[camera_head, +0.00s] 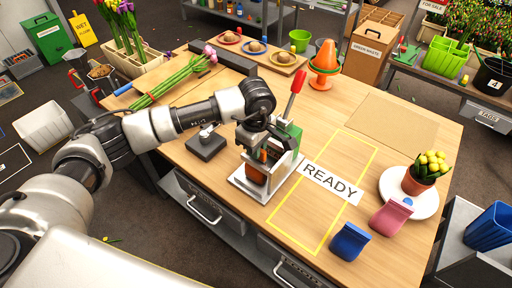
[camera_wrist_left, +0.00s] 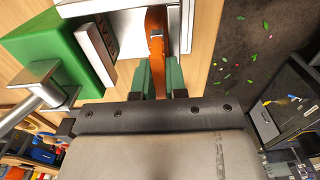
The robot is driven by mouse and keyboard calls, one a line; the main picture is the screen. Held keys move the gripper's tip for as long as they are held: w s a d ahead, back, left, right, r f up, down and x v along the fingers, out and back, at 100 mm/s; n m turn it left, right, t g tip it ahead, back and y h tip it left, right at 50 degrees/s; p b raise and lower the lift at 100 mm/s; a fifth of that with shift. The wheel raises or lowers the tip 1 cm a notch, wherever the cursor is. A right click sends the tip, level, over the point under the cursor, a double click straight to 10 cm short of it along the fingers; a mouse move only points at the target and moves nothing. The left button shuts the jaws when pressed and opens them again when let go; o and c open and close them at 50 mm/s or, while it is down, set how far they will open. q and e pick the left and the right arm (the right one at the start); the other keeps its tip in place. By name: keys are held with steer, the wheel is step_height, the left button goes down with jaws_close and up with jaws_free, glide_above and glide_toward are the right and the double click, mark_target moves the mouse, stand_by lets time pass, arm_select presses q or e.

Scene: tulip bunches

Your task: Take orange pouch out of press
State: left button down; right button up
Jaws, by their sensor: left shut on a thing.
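The press (camera_head: 290,132) has a green body, a raised red lever (camera_head: 296,80) and a pale metal base, and stands near the table's front edge. The orange pouch (camera_head: 256,174) is upright in the press, partly covered by my gripper. My left gripper (camera_head: 262,156) reaches down into the press from above. In the left wrist view, its two green fingers (camera_wrist_left: 157,78) are shut on the orange pouch (camera_wrist_left: 157,38), one on each side. The press's green body (camera_wrist_left: 50,48) is to the left there. Whether the pouch touches the base is hidden. My right gripper is not in view.
A yellow-outlined area with a READY sign (camera_head: 331,183) lies right of the press. A blue pouch (camera_head: 350,242) and a pink pouch (camera_head: 391,217) stand beyond it, near a plate with a potted plant (camera_head: 419,176). A dark square block (camera_head: 206,146) sits left of the press.

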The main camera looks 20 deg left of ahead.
arm_select(q)
steer(key=shift+w+d+b, duration=0.15)
steer(key=shift+w+b, duration=0.25)
steer(key=shift+b, duration=0.05)
steer(key=shift+w+d+b, duration=0.2)
steer(key=shift+w+b, duration=0.25)
steer(key=shift+w, duration=0.1)
steer(key=shift+w+d+b, duration=0.2)
steer(key=shift+w+b, duration=0.25)
steer(key=shift+w, duration=0.1)
steer(key=shift+r, duration=0.15)
step_height(320, 180, up, 12)
steer(key=p, duration=0.5)
steer(key=shift+r, duration=0.15)
stand_by(0.4)
